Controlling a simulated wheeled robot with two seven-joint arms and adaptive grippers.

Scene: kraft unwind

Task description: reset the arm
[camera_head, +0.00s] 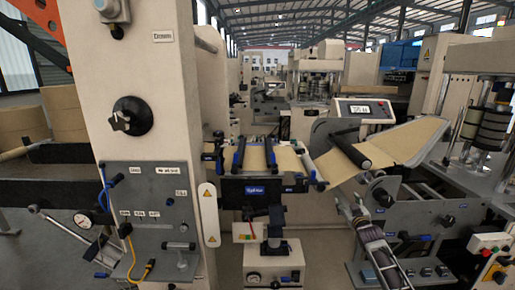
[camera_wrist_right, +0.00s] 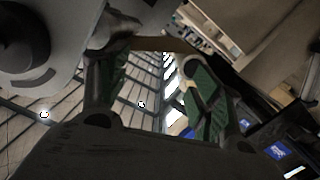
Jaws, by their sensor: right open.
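My right gripper (camera_head: 351,204) shows in the head view right of centre, at the upper end of my dark right arm, which rises from the bottom edge. It is just below the sloping kraft sheet and its dark roller. In the right wrist view my right gripper (camera_wrist_right: 150,65) points upward, with two green-padded fingers standing apart. Nothing is seen held between them. Part of the gripper blends with the dark machine parts in the head view. My left gripper is in neither view.
A kraft web (camera_head: 408,142) slopes on the right machine, beside a display (camera_head: 363,109). A blue-railed table (camera_head: 255,157) stands at centre. A beige column (camera_head: 130,75) with a control panel (camera_head: 150,210) blocks the left. Buttons (camera_head: 489,242) sit at lower right.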

